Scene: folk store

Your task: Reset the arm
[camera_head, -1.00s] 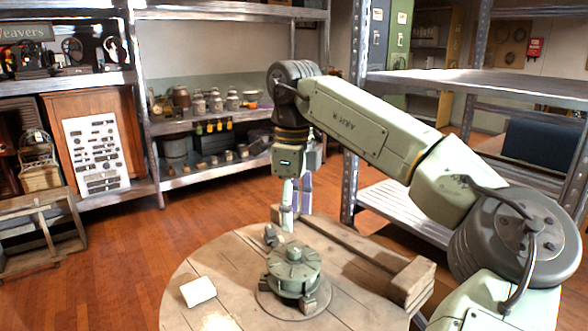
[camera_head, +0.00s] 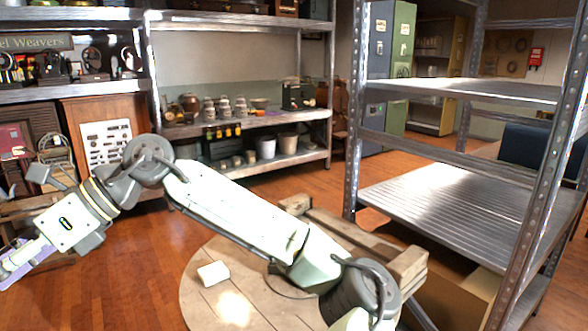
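My arm reaches from the lower right across the picture to the left, in front of the round wooden table (camera_head: 203,300). My gripper (camera_head: 14,266) is at the far left edge, over the floor and clear of the table. It is partly cut off by the frame, and whether its fingers are open or shut does not show. No held thing can be made out.
A small white block (camera_head: 213,274) lies on the table, and a wooden beam frame (camera_head: 350,238) lies along its back. A metal shelf rack (camera_head: 440,205) stands close on the right. Loaded shelves (camera_head: 245,125) line the back. Wooden floor lies open left of the table.

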